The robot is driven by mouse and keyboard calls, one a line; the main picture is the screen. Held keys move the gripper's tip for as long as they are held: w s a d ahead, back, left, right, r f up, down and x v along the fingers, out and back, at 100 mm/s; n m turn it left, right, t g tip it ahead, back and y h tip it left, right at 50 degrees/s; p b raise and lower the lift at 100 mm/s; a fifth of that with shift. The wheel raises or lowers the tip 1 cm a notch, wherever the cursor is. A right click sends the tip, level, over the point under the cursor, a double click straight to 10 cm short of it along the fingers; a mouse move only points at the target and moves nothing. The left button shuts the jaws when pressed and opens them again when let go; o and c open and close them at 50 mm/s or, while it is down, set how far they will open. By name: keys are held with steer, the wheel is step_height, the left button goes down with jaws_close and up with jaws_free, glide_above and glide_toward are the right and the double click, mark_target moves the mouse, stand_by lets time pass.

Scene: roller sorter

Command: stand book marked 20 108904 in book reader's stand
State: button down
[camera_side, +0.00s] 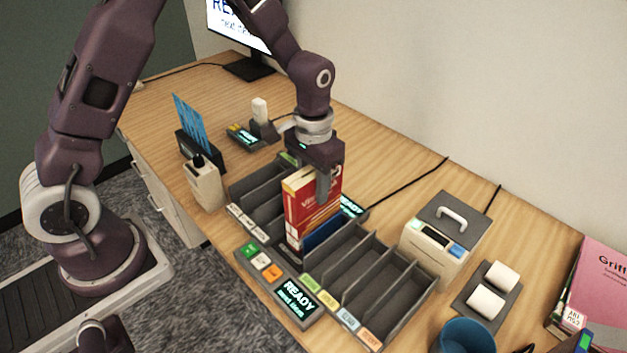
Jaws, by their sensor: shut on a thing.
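My gripper (325,180) is shut on a red book (314,208) with a cream top edge, gripping it near its upper end. The book is upright between the left and right divided racks. White lettering shows on its cover, but the number is too small to read. Its lower end is close to a dark base behind a panel with a lit READY display (297,299) and coloured buttons. I take this base for the reader's stand; I cannot tell whether the book rests in it.
A blue book (322,234) lies low beside the red one. The right sorter rack (402,318) has empty slots; a left rack (243,187) stands opposite. A grey-lidded box (428,253), paper rolls (486,302) and a blue bin (462,340) stand at right.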

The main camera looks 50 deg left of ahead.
steer(key=shift+f, duration=0.55)
steer(key=c, duration=0.9)
jaws_free()
step_height(320, 180, up, 7)
steer(key=shift+r, duration=0.1)
steer(key=shift+t, duration=0.5)
steer(key=s+r, duration=0.1)
steer(key=r, duration=0.2)
steer(key=s+r, duration=0.1)
steer(key=r, duration=0.1)
steer(key=shift+s+a+r, duration=0.25)
steer(key=shift+s+r, duration=0.1)
steer(key=s+r+t, duration=0.1)
steer(key=s+r, duration=0.2)
steer(key=s, duration=0.3)
steer(key=s+a+r+t, duration=0.1)
steer(key=s+r+t, duration=0.1)
steer(key=s, duration=0.5)
steer(key=s+a+r+t, duration=0.1)
steer(key=s+r, duration=0.3)
steer(key=s, duration=0.2)
steer(key=shift+s+r+t, duration=0.3)
steer(key=shift+s+r, duration=0.05)
steer(key=shift+r, duration=0.05)
